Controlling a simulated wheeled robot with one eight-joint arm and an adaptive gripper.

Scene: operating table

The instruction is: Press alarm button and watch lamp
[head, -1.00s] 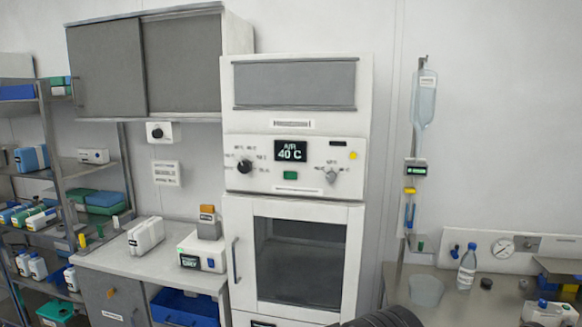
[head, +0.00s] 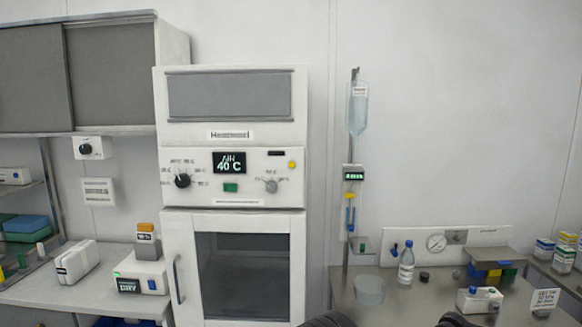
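No button or lamp in the head view carries a label I can read as alarm. A small white box (head: 480,299) with small coloured knobs on top stands on the metal table at the lower right. I cannot tell which is the task's button or lamp. My gripper is not recognisable; only dark rounded parts of mine show at the bottom edge.
The metal table (head: 420,297) holds a clear beaker (head: 369,290), a water bottle (head: 406,263) and a sign (head: 544,300). A drip stand (head: 354,200) rises at its left. A left counter (head: 85,291) carries white devices. The cabinet door (head: 176,250) is shut.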

